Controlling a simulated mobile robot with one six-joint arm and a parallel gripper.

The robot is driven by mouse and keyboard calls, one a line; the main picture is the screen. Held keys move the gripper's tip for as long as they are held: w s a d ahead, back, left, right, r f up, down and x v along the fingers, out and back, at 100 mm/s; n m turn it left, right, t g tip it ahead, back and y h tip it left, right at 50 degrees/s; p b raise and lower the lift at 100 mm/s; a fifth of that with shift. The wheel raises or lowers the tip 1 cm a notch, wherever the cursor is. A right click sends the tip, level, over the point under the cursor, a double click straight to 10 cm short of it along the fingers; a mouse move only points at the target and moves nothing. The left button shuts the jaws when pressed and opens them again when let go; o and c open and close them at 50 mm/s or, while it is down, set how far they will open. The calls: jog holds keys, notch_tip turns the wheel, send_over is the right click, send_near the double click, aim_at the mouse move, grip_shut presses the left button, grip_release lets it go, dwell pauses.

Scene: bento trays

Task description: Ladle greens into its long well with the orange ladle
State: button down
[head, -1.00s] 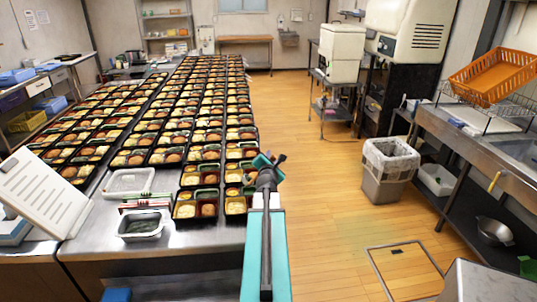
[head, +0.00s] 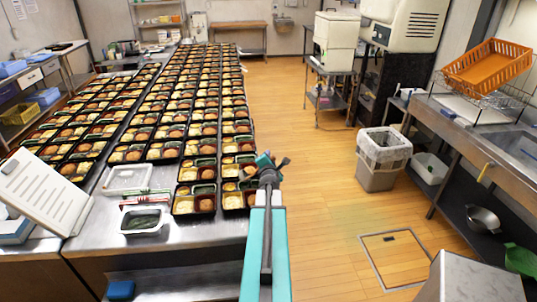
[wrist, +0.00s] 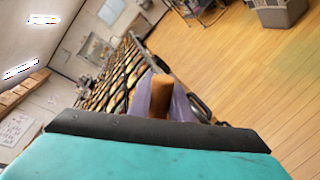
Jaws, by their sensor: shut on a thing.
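My gripper (head: 268,165) is raised over the right edge of the bento table, near the front boxes. In the wrist view its purple fingers (wrist: 182,104) are shut on an orange-brown handle (wrist: 161,98), apparently the orange ladle. The ladle's bowl is hidden, so I cannot tell whether it holds greens. A steel pan of dark greens (head: 143,221) sits at the table's front, left of the gripper. Black bento trays stand in rows; the nearest right one (head: 234,211) shows yellow and brown food. Its long well is too small to make out clearly.
An empty pale tray (head: 127,178) and red and green utensils (head: 146,196) lie behind the greens pan. A white slanted board (head: 42,190) stands at left. A bin (head: 381,160) and a steel sink counter (head: 480,140) are at right. The wooden floor between is clear.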

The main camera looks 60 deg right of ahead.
jog(key=shift+s+d+f+p, duration=0.1)
jog(key=shift+s+d+p, duration=0.05)
jog(key=shift+p, duration=0.55)
jog(key=shift+s+d+f+m+t+y+p, duration=0.15)
jog(key=shift+s+f+m+p, duration=0.1)
jog(key=shift+f+m+p, duration=0.25)
jog(key=shift+s+d+f+m+t+y+p, duration=0.1)
jog(key=shift+s+d+f+m+p, duration=0.15)
jog(key=shift+f+m, duration=0.3)
jog(key=shift+s+d+f+m+t+y+p, duration=0.15)
jog(key=shift+s+f+m+p, duration=0.1)
jog(key=shift+f+m+p, duration=0.25)
jog(key=shift+f, duration=0.15)
jog(key=shift+a, duration=0.1)
dwell(0.4)
